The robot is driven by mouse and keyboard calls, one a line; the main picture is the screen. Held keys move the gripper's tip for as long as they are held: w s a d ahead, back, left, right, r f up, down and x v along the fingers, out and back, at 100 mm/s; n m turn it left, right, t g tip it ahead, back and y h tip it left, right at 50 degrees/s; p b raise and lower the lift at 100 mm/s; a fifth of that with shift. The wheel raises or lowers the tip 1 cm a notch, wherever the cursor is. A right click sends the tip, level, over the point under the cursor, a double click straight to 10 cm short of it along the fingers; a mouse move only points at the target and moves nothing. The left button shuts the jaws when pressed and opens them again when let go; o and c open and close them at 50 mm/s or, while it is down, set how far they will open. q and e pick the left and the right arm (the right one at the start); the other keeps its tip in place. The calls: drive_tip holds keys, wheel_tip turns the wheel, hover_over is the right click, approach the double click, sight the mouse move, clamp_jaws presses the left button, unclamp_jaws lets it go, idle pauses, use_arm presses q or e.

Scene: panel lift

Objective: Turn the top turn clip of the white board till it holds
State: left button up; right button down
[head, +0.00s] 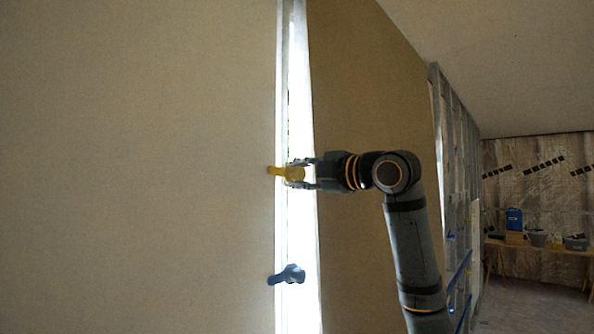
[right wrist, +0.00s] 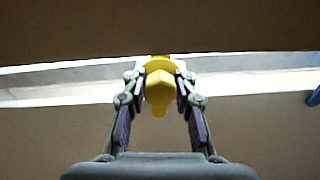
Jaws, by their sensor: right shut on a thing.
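The white board (head: 140,170) fills the left of the head view and looks beige in this light. The yellow top turn clip (head: 290,173) sits at its right edge, and its narrow end points left over that edge. My right gripper (head: 300,174) reaches in from the right and is shut on the yellow clip. In the right wrist view, the yellow clip (right wrist: 160,86) is between the two fingers of my right gripper (right wrist: 160,90). Its far end is partly hidden behind the knob. My left gripper is not in view.
A blue turn clip (head: 288,274) sits lower on the same bright strip (head: 299,235). Another beige panel (head: 365,110) stands right of the strip, behind my right arm. Metal studs (head: 455,150) and a table with a blue box (head: 514,219) are farther back.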

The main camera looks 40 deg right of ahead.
drive_tip(key=shift+n, duration=0.5)
drive_tip(key=shift+f, duration=0.1)
drive_tip(key=c, duration=1.3)
unclamp_jaws()
drive_tip(key=shift+s, duration=0.1)
